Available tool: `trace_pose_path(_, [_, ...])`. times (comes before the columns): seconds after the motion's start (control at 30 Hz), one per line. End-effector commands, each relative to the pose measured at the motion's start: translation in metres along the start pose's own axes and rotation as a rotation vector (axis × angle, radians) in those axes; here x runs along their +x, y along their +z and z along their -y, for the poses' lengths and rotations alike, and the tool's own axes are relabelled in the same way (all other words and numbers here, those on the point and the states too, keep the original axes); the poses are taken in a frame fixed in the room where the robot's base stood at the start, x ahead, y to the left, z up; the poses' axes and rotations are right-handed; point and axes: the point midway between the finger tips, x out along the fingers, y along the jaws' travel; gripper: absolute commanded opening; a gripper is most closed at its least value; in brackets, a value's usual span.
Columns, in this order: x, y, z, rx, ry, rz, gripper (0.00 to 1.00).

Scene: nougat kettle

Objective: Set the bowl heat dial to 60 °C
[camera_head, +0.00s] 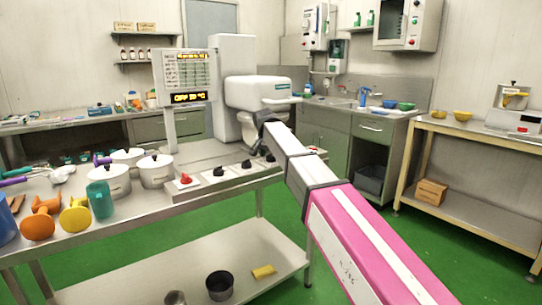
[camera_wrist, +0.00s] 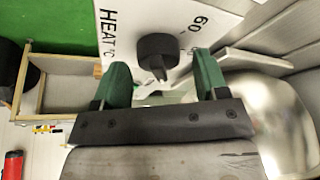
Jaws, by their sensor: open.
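In the wrist view a black heat dial (camera_wrist: 157,50) sits on a white panel (camera_wrist: 125,15) marked "HEAT °C", with "60" printed to its upper right. A narrow ridge on the dial points down toward my gripper; I cannot tell its exact setting. My gripper (camera_wrist: 163,82) is open, its two green fingers on either side of the dial's near end, without clear contact.
A shiny steel bowl (camera_wrist: 280,120) is close on the right in the wrist view. In the head view, lidded pots (camera_head: 157,170) and a teal cup (camera_head: 100,199) stand left of the knobs. A display (camera_head: 188,97) shows small amber text. Green floor is free on the right.

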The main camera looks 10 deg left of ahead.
Motion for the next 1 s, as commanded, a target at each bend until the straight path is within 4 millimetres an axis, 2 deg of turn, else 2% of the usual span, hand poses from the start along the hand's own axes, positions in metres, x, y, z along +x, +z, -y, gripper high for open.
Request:
trace_pose_path(0.37, [0.0069,-0.0002,0.0000,0.000,-0.001,-0.001,0.67])
trace_pose_path(0.4, [0.0069,-0.0001,0.0000,0.000,-0.001,-0.001,0.64])
trace_pose_path(0.53, [0.0068,-0.0001,0.0001,0.000,-0.001,-0.001,0.21])
trace_pose_path(1.0, [0.0067,0.0003,-0.0007,-0.071,-0.030,0.000,0.20])
